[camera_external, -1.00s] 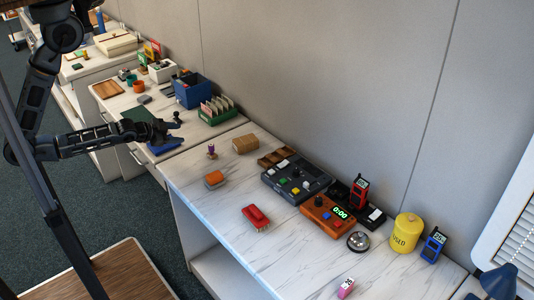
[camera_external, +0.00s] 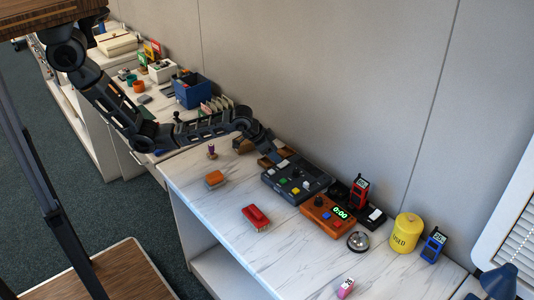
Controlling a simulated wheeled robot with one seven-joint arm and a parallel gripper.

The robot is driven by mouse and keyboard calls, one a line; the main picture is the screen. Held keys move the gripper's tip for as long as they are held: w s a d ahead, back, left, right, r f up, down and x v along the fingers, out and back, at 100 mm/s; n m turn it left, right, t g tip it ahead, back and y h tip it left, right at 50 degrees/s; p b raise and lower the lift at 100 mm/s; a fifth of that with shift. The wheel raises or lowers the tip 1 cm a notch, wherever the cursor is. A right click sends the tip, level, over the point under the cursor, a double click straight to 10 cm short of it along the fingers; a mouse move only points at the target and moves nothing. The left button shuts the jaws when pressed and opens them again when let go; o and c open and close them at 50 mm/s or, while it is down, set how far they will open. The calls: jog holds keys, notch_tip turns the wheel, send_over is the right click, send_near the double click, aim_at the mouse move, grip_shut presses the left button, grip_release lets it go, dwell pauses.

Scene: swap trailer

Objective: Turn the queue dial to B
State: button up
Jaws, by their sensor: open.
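A dark grey console (camera_external: 283,192) with coloured buttons lies on the near white counter. It carries a green button (camera_external: 284,181), a yellow button (camera_external: 296,190) and small blue and white ones. Which of its controls is the queue dial, and any letters, are too small to tell. My gripper (camera_external: 277,152) points down above the far left end of the console, by the brown wooden tray, apart from the buttons. It is open, with nothing seen in it; the fingertips are small and partly blend with the tray.
A silver bell (camera_external: 358,241), yellow canister (camera_external: 407,233) and blue radio (camera_external: 433,245) stand further right. A red stapler-like object (camera_external: 256,217) lies in front. The front counter is mostly clear.

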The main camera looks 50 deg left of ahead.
jog(key=n+g+b, duration=0.1)
jog(key=g+b, duration=0.1)
send_near(296, 170)
jog(key=shift+y, duration=0.3)
jog(key=shift+d+x, duration=0.15)
jog(key=shift+x, duration=2.05)
jog(key=shift+d+x, duration=0.15)
jog(key=shift+x, duration=2)
jog(key=shift+c, duration=0.2)
grip_shut()
